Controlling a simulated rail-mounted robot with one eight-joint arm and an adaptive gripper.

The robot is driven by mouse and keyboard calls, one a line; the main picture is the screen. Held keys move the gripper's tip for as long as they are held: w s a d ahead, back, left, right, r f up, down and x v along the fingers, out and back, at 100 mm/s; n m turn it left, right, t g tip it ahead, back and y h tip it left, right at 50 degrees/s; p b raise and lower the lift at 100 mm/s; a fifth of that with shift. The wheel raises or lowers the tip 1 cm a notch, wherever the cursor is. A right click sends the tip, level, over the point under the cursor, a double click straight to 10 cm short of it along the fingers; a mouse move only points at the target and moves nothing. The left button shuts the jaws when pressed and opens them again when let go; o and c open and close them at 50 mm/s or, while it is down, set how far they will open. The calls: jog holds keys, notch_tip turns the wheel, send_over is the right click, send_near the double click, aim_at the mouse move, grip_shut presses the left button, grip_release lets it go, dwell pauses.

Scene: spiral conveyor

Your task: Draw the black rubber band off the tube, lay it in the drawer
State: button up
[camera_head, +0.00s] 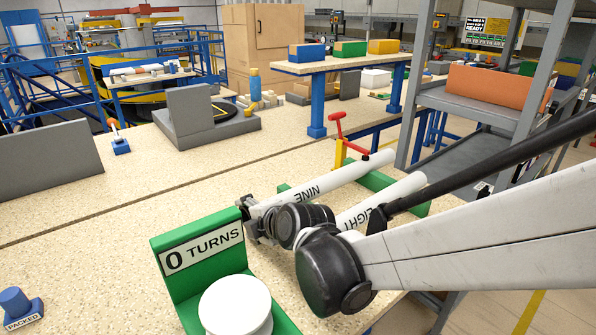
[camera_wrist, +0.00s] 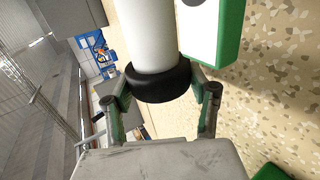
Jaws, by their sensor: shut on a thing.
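The black rubber band (camera_wrist: 160,84) sits around a white tube (camera_wrist: 150,35) in the wrist view. My gripper (camera_wrist: 167,92) has one finger on each side of the band and is shut on it. In the head view my gripper (camera_head: 259,222) is beside the green "0 TURNS" stand (camera_head: 210,240), at the near end of the tube marked NINE (camera_head: 330,184). The band cannot be made out there, and I cannot tell which tube carries it. No drawer can be clearly made out.
A second marked tube (camera_head: 400,196) lies beside NINE, partly behind my arm. A white cylinder (camera_head: 235,305) stands at the green stand. A blue "PACKED" piece (camera_head: 15,305) is at the lower left. A grey shelf rack (camera_head: 470,105) stands right.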

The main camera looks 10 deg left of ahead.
jog(key=shift+s+a, duration=0.7)
jog(key=shift+s+a, duration=0.7)
jog(key=shift+s, duration=0.05)
jog(key=shift+s+f, duration=0.1)
dwell(0.4)
jog(key=shift+w+d, duration=0.5)
jog(key=shift+w, duration=0.1)
